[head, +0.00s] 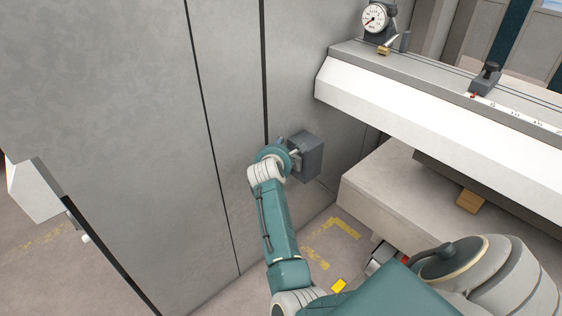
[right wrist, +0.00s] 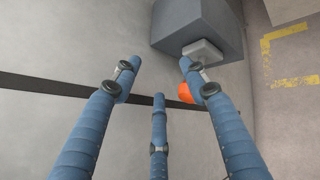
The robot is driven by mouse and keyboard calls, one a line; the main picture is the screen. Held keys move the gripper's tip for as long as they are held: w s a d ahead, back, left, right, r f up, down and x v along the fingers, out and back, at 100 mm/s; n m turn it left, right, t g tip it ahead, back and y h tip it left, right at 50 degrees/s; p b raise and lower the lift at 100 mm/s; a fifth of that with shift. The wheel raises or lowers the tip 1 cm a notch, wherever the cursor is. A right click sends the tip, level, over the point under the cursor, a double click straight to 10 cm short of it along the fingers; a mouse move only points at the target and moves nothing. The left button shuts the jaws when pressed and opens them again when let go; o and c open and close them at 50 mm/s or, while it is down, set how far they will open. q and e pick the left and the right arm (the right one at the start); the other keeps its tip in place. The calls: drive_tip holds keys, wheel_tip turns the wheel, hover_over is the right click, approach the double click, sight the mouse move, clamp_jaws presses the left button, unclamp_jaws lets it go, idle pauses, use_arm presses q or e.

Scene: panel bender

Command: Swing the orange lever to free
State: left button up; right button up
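The orange lever (right wrist: 185,93) shows only in small part in the right wrist view, behind the right-hand finger. The rest of it is hidden, so its angle cannot be told. Next to it a grey box (right wrist: 203,28) with a light grey block on it stands out from the panel. The box also shows in the head view (head: 312,155). My right gripper (right wrist: 160,72) has its blue fingers spread apart, with nothing seen between them. Its right-hand finger overlaps the lever in the picture; contact cannot be told. In the head view the right gripper (head: 291,150) is beside the box. My left gripper is out of view.
The tall grey panel wall (head: 160,120) stands close behind the gripper. A white machine beam (head: 430,115) juts out at the right, carrying a dial gauge (head: 375,18). A pale ledge (head: 385,185) lies below it. Yellow-marked floor (head: 330,240) shows between.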

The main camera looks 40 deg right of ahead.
drive_tip(key=shift+a+r, duration=0.1)
drive_tip(key=shift+r, duration=2.35)
